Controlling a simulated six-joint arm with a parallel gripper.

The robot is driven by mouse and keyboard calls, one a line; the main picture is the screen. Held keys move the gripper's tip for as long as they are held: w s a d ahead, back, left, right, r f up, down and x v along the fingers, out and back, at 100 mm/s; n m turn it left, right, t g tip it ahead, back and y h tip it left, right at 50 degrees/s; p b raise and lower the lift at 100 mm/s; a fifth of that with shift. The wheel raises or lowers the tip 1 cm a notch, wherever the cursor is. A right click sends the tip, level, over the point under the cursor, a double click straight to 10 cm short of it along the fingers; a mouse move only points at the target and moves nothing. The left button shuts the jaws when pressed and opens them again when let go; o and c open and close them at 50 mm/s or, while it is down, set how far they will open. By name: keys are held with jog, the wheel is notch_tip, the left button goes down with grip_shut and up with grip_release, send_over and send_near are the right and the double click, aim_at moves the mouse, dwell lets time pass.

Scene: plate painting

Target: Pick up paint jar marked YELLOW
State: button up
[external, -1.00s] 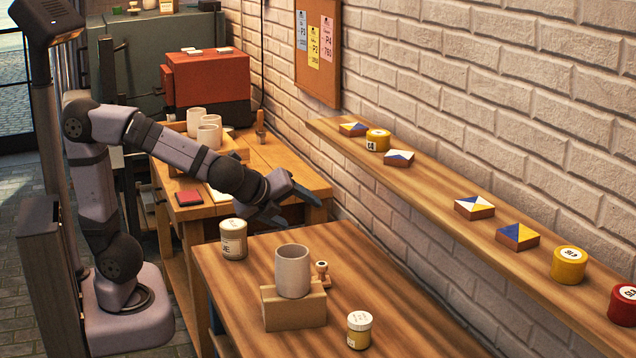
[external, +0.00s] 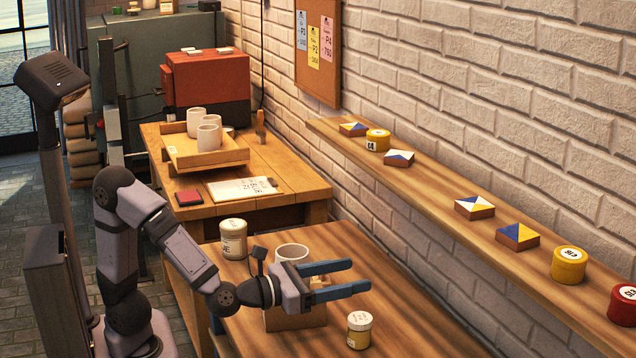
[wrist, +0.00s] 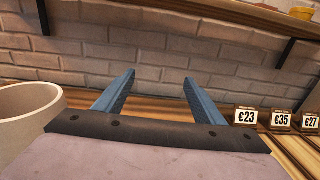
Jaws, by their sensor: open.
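A larger cream jar (external: 233,239) with a partly readable label stands at the table's left, behind. My gripper (external: 360,276) is open and empty above the table, fingers pointing right, above and behind the small jar. In the wrist view my gripper's two blue fingers (wrist: 158,92) are spread apart, with brick wall and table edge beyond and no jar between them.
Price signs (wrist: 281,121) stand at the right there. The wall shelf (external: 437,197) holds tins and tiles.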

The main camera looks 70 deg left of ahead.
aim_at(349, 321)
notch_tip(349, 321, down, 11)
jog(key=shift+f, duration=0.2)
jog(key=shift+w+d+p, duration=0.1)
jog(key=shift+w+p, duration=0.35)
jog(key=shift+w, duration=3.25)
jog(key=c, duration=1.2)
